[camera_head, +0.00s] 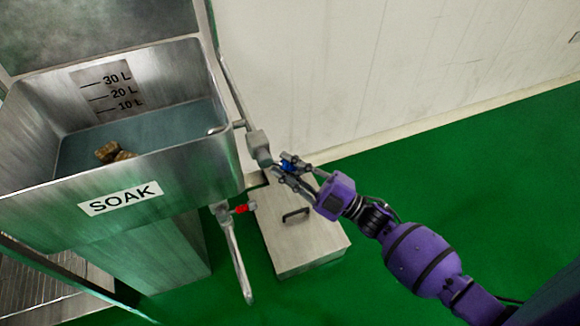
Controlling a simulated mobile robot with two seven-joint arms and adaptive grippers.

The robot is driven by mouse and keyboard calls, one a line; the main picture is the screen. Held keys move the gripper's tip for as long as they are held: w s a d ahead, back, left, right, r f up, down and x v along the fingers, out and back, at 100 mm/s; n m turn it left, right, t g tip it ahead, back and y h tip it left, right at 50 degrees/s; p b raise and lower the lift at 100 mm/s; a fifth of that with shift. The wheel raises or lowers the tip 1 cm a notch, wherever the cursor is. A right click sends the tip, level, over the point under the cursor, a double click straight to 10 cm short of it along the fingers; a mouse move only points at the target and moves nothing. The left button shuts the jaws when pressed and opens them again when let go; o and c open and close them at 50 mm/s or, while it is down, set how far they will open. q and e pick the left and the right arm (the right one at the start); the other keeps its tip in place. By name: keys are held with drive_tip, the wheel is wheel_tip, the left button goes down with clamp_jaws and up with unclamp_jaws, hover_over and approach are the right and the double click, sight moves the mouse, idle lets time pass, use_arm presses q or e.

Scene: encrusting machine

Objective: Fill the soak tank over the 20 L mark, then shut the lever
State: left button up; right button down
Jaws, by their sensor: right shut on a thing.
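The steel soak tank (205,165), labelled SOAK, stands at the left. Its inner back wall has a scale plate (108,88) marked 10 L, 20 L and 30 L. Blue-grey water (165,128) covers the tank bottom, with its edge seemingly just below the 10 L line. Brown lumps (113,152) show in the water. A pipe with a grey valve body (258,146) is beside the tank's right wall, its spout (218,130) over the rim. My right gripper (287,166) is shut on the valve's blue lever (286,164), which its fingers partly hide. My left gripper is out of view.
A lower valve with a red handle (241,209) is on a pipe at the tank's lower right. A low steel box (300,240) with a dark handle stands on the green floor under my right gripper. A white wall (330,70) is behind. The floor at right is clear.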

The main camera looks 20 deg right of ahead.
drive_tip(key=shift+a+f+m+t+b, duration=0.25)
drive_tip(key=shift+f+m+t+b, duration=0.15)
drive_tip(key=shift+m+t+b, duration=0.3)
drive_tip(key=shift+a+m, duration=0.1)
drive_tip(key=shift+m, duration=0.3)
drive_tip(key=shift+a+f+m+t+b, duration=0.1)
drive_tip(key=shift+a+m+t+b, duration=0.05)
drive_tip(key=shift+m+t+b, duration=0.35)
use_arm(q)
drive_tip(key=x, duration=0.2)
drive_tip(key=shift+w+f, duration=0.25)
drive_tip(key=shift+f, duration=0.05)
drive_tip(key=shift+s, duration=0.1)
use_arm(e)
drive_tip(key=c, duration=1.6)
unclamp_jaws()
drive_tip(key=shift+c, duration=0.2)
drive_tip(key=shift+s+f, duration=0.1)
drive_tip(key=shift+f, duration=0.05)
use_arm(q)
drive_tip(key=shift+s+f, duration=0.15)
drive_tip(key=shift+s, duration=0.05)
use_arm(e)
drive_tip(key=v, duration=1.1)
drive_tip(key=shift+s+d, duration=0.25)
drive_tip(key=shift+s, duration=0.05)
